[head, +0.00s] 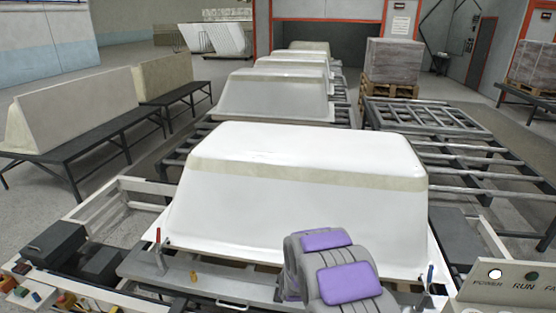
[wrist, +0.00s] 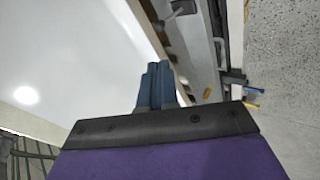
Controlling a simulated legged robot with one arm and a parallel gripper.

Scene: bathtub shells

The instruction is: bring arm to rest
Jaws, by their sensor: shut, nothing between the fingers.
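My gripper (wrist: 157,68) shows in the wrist view as blue-grey fingers close together beyond a dark plate and a purple part. It is shut and holds nothing. In the head view, grey parts with purple pads at the bottom centre look like my arm; the fingers cannot be made out there. A white upturned bathtub shell (head: 300,200) lies just beyond them on a frame. The shell's white surface (wrist: 70,60) also fills the left of the wrist view, beside the fingers; I cannot tell the gap.
More white shells (head: 275,95) stand in a row behind on roller frames. A control panel (head: 505,283) is at the lower right. A toggle clamp (head: 158,250) sits at the front edge. A bench (head: 80,150) with shells stands left. Empty metal racks (head: 450,140) are at right.

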